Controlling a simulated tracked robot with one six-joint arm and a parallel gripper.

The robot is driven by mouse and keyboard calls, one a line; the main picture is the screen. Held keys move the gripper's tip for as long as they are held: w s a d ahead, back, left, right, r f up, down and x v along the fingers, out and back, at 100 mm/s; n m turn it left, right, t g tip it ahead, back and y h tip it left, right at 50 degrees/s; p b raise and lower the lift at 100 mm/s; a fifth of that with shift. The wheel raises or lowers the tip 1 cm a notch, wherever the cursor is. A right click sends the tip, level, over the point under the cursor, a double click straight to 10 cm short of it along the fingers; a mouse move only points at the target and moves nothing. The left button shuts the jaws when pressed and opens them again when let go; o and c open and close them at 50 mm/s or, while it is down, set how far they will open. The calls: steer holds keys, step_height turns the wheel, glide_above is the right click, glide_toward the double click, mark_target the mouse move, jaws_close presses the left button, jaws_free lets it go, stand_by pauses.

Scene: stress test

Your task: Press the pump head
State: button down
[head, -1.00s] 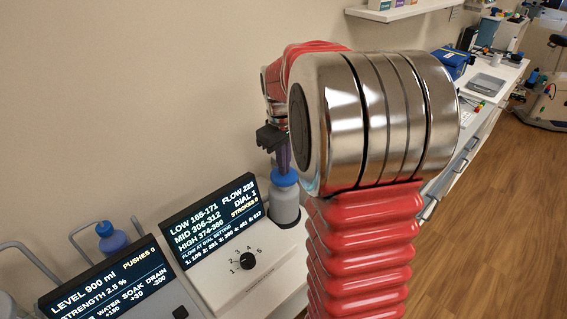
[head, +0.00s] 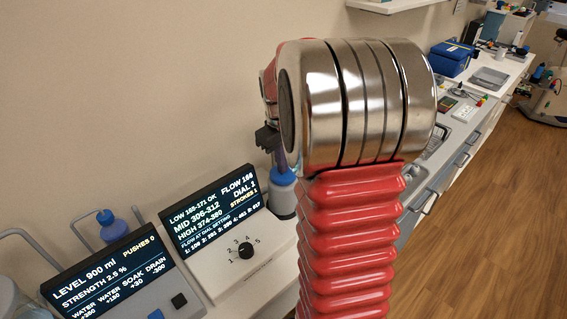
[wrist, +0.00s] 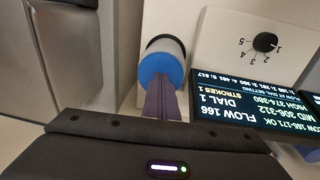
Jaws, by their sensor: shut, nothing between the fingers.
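The pump is a pale bottle with a blue top (head: 283,182), standing at the right end of the dial unit. In the wrist view the blue pump head (wrist: 161,66) is seen at the upper middle. My gripper (head: 279,160) is over it, with its fingers shut and empty, pointing down. In the wrist view the purple fingers of my gripper (wrist: 160,88) overlap the near edge of the blue head; whether they touch or press it cannot be told. The dial unit's screen (head: 212,212) reads FLOW 166, LOW 165-171 OK, DIAL 1, STROKES 1.
The dial (head: 246,249) points at 1. A second unit's screen (head: 110,277) reads LEVEL 900 ml, PUSHES 0. Another blue bottle (head: 112,227) stands behind it. A blue box (head: 451,58) and a grey tray (head: 488,77) lie on the far bench.

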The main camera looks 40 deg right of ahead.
mark_target(280, 178)
step_height(280, 178, up, 14)
steer(key=a, duration=0.1)
steer(key=shift+s, duration=0.3)
steer(key=shift+a+f, duration=0.1)
steer(key=shift+f, duration=0.05)
stand_by(0.8)
steer(key=s+a+f+t, duration=0.1)
steer(key=s+a, duration=0.4)
steer(key=a, duration=0.3)
steer(key=s+a+f+t, duration=0.2)
steer(key=s+a, duration=0.3)
steer(key=a, duration=0.4)
steer(key=s+a+f+t+y, duration=0.1)
steer(key=s+a+t, duration=0.1)
steer(key=s+a, duration=0.4)
steer(key=shift+a+f+m, duration=0.3)
steer(key=shift+a+m, duration=0.1)
steer(key=shift+a, duration=0.75)
steer(key=shift+s, duration=0.1)
